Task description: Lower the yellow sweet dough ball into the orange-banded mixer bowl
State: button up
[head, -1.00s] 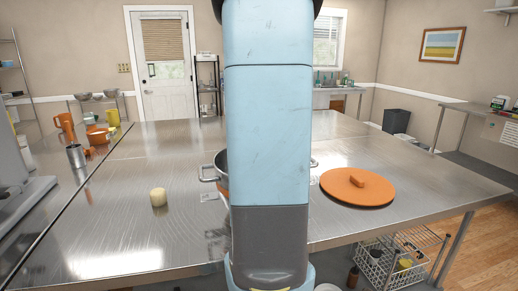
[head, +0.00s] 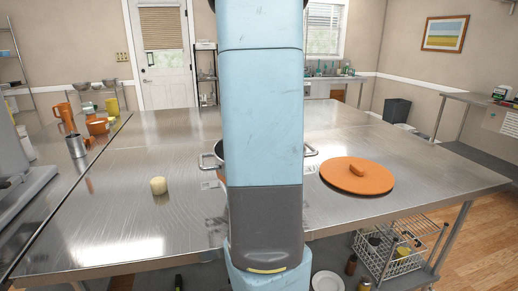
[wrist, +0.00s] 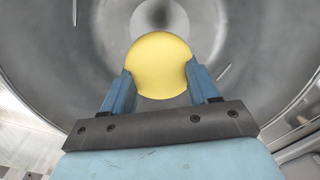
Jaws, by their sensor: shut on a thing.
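In the wrist view my gripper (wrist: 158,72) is shut on the yellow sweet dough ball (wrist: 160,64), with one blue finger on each side. The ball is in front of the round grey metal interior of a bowl (wrist: 60,60), seen from above; its height over the bottom cannot be told. No orange band shows in the wrist view. In the head view a metal pot with side handles and orange on its outside (head: 221,172) is mostly hidden behind my arm. Whether this is the mixer bowl is unclear. My gripper is hidden in the head view.
An orange lid (head: 345,182) lies to the right. Orange and yellow containers (head: 96,125) and a metal cup (head: 76,147) stand at the left. The table's back is clear.

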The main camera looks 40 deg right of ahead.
jog(key=shift+f, duration=4.15)
jog(key=shift+f, duration=2.55)
jog(key=o, duration=1.2)
